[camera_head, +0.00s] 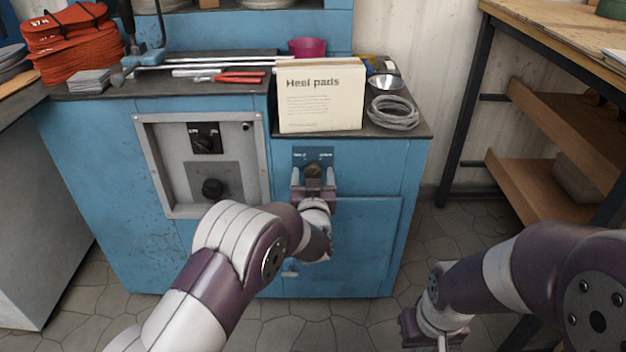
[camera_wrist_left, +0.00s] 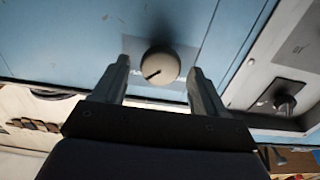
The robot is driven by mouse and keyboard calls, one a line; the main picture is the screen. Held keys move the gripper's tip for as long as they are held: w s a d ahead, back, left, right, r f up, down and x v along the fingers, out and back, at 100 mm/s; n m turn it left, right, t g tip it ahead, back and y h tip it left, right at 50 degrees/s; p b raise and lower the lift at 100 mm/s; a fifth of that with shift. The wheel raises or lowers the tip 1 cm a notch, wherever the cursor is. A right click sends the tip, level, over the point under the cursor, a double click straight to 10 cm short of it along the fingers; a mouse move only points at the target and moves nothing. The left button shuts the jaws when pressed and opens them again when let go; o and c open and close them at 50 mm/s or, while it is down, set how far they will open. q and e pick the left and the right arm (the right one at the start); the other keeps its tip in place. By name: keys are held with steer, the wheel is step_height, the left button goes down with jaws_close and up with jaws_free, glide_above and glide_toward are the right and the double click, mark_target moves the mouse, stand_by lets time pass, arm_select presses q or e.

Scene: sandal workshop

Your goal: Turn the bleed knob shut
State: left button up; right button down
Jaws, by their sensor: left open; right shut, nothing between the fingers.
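The bleed knob (camera_head: 313,171) is a small round brownish knob on a dark plate on the front of the blue cabinet, below the Heel pads box. In the left wrist view the knob (camera_wrist_left: 160,65) is round and beige with a dark pointer line. My left gripper (camera_head: 313,178) is open in front of the knob, with one finger on each side of it. The wrist view shows gaps between the fingers (camera_wrist_left: 158,82) and the knob. My right gripper (camera_head: 428,330) is low at the right, away from the cabinet, its fingertips hard to see.
A Heel pads box (camera_head: 321,97), coiled tubing (camera_head: 393,113) and red-handled pliers (camera_head: 240,77) lie on the cabinet top. A wooden shelf unit (camera_head: 540,190) stands right.

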arm_select(q)
steer(key=c, duration=1)
steer(key=n+b, duration=0.1)
steer(key=n, duration=0.4)
steer(key=shift+a+f, duration=0.1)
steer(key=n+b, duration=0.2)
steer(key=n, duration=0.2)
steer(key=shift+a+f+n, duration=0.1)
steer(key=shift+n, duration=0.2)
steer(key=n+b, duration=0.3)
steer(key=n, duration=0.1)
steer(key=shift+f, duration=0.15)
steer(key=shift+n+b, duration=1.35)
steer(key=shift+n, duration=0.75)
